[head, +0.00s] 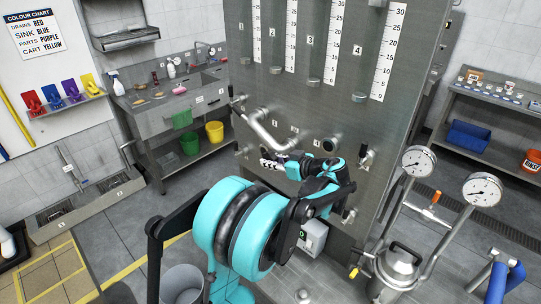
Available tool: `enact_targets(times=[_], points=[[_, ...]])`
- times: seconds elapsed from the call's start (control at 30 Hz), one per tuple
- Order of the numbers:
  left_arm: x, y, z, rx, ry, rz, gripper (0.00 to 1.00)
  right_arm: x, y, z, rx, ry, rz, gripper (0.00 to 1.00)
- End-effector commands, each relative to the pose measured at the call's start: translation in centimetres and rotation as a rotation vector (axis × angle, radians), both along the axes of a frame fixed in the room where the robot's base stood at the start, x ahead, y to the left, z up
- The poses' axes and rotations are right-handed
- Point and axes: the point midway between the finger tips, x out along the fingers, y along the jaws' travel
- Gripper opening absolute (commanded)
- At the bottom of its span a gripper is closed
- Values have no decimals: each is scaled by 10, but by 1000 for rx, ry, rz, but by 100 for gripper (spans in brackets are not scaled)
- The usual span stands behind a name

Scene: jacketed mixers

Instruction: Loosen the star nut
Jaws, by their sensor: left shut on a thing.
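My left gripper (272,163) is at the front of the grey steel panel (290,103), below the lower end of a bent metal pipe (265,128). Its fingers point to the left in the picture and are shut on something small. The star nut does not show clearly, as the fingers and wrist cover that spot; the held thing appears to be the nut. My teal and black left arm fills the lower middle of the view. My right gripper is not in view.
Numbered gauge tubes with scales (388,50) run up the panel. A steel vessel with two round dials (418,162) stands close on the right. A grey bucket (182,284) is at the bottom left. A sink bench (175,107) stands behind, with open floor before it.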

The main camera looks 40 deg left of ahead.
Motion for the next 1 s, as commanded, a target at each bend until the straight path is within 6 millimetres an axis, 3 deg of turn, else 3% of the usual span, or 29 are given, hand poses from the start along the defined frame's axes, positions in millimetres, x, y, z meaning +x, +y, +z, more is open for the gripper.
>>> enact_targets(times=[0.03,0.4,1.0], points=[[-1,0,6,-46,4,2,0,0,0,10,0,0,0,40],[-1,-1,7,-396,33,3,0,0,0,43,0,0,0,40],[0,-2,8,-964,79,3,0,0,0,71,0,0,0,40]])
